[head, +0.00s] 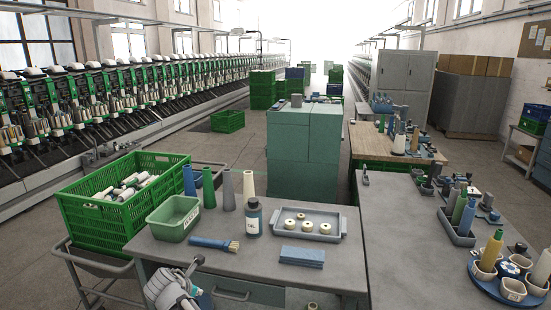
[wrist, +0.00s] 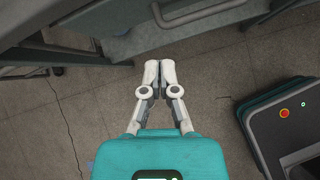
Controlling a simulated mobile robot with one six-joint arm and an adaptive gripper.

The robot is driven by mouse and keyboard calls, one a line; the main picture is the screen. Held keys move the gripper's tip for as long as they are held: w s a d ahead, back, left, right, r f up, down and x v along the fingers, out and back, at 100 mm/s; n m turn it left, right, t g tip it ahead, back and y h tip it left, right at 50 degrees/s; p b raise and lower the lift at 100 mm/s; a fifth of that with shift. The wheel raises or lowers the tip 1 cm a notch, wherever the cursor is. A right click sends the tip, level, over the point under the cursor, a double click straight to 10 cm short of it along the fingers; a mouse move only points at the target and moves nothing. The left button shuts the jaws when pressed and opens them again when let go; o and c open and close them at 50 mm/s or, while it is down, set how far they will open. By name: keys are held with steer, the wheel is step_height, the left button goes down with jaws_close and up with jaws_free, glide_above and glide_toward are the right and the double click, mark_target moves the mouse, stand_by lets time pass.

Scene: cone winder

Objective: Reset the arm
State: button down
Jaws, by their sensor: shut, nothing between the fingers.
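My gripper (head: 193,266) is low in the head view, in front of the near edge of the grey table (head: 255,262). In the wrist view its two pale fingers (wrist: 159,70) meet at the tips, shut with nothing between them. Below them is bare tiled floor (wrist: 100,120). In the head view, part of my arm shows as a pale grey link just below the gripper.
The table carries a green bin (head: 173,218), a blue-handled brush (head: 214,243), a dark bottle (head: 253,218), a grey tray (head: 306,219), folded blue cloths (head: 302,256) and several cones. A green crate (head: 84,213) stands at left. A drawer handle (wrist: 190,14) is near the fingertips in the wrist view.

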steer(key=d+r+m+g+p, duration=0.2)
steer(key=d+m+g+p, duration=0.25)
steer(key=d+m, duration=1.55)
steer(key=s+d+r+m+g+y+p, duration=0.1)
steer(key=s+d+m, duration=0.3)
steer(key=d, duration=0.6)
steer(key=s+d+r+m+g+y+p, duration=0.1)
steer(key=s+d+r+m+g+p, duration=0.1)
steer(key=d, duration=0.9)
steer(key=shift+s+d+r+m+p, duration=0.25)
steer(key=shift+s+r+m+p, duration=0.35)
steer(key=shift+s+m+p, duration=1.2)
steer(key=shift+w+m+b, duration=0.3)
steer(key=shift+b, duration=0.15)
